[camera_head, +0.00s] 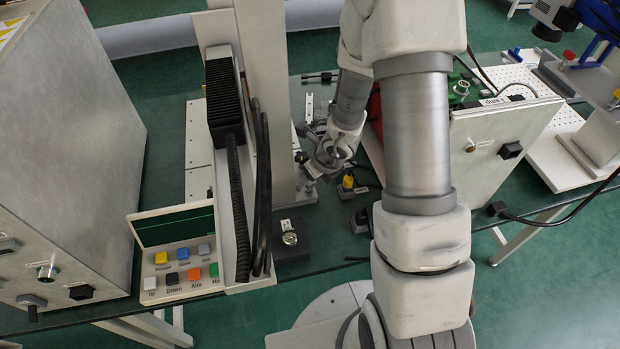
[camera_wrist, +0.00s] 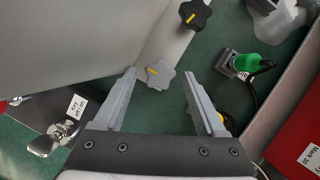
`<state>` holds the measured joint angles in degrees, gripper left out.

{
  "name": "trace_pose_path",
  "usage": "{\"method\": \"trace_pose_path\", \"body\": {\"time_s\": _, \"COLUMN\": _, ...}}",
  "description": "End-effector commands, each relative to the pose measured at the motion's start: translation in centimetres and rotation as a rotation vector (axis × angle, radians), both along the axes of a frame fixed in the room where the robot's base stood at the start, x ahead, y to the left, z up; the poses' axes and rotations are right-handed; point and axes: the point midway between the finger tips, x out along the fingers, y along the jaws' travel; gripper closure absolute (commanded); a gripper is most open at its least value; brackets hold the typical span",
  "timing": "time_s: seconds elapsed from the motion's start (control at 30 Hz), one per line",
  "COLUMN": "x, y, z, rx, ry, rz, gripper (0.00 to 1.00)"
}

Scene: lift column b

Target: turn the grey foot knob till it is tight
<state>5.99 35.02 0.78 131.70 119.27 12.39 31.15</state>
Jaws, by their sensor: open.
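The grey foot knob (camera_wrist: 159,74) is star-shaped with a yellow mark, low on the pale column (camera_wrist: 155,45) in the wrist view. My gripper (camera_wrist: 161,79) is open, with one finger on each side of the knob in the picture. Gaps show between the knob and both fingers, and I cannot tell how deep the knob sits between them. In the head view my gripper (camera_head: 312,172) is beside the foot of the column (camera_head: 268,110), where I cannot make out the grey knob.
A similar black knob (camera_wrist: 195,14) with a yellow mark is further along the column. A green-topped device (camera_wrist: 245,63) and a red box (camera_wrist: 300,145) are on the right. A dark block with a wing-shaped key (camera_wrist: 45,140) is on the left. The button panel (camera_head: 180,255) stands in front.

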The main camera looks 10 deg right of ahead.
Motion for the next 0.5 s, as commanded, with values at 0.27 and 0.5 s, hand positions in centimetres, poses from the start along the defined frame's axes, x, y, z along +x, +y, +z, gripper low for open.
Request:
{"method": "trace_pose_path", "body": {"time_s": 0.27, "x": 0.1, "y": 0.2, "z": 2.9, "rx": 0.004, "ry": -0.003, "rz": 0.003, "gripper": 0.22}}
{"method": "trace_pose_path", "body": {"time_s": 0.5, "x": 0.1, "y": 0.2, "z": 5.4, "rx": 0.004, "ry": -0.004, "rz": 0.003, "gripper": 0.22}}
